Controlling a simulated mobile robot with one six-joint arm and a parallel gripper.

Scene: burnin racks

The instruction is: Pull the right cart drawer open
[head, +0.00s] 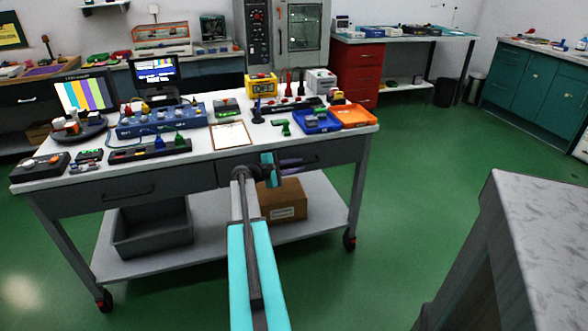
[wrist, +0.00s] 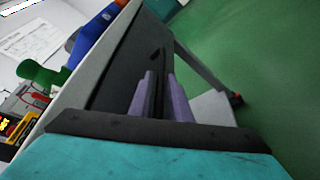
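The cart (head: 225,236) has two grey drawers side by side under its white top. The right cart drawer (head: 340,151) looks flush with the cart frame. Its dark bar handle (head: 312,159) is partly hidden by my gripper (head: 291,164) in the head view. In the wrist view my gripper (wrist: 161,88) has its two purple fingers close together, one on each side of the handle (wrist: 157,55). The drawer front (wrist: 123,73) lies just beyond them. The fingers look shut on the bar, though the contact itself is hard to see.
The left drawer (head: 118,190) is shut. Tools, a blue tray (head: 316,121) and an orange tray (head: 354,115) crowd the cart top. A grey bin (head: 150,240) and a cardboard box (head: 283,204) sit on the lower shelf. A grey-topped table (head: 545,230) stands front right. Green floor between is clear.

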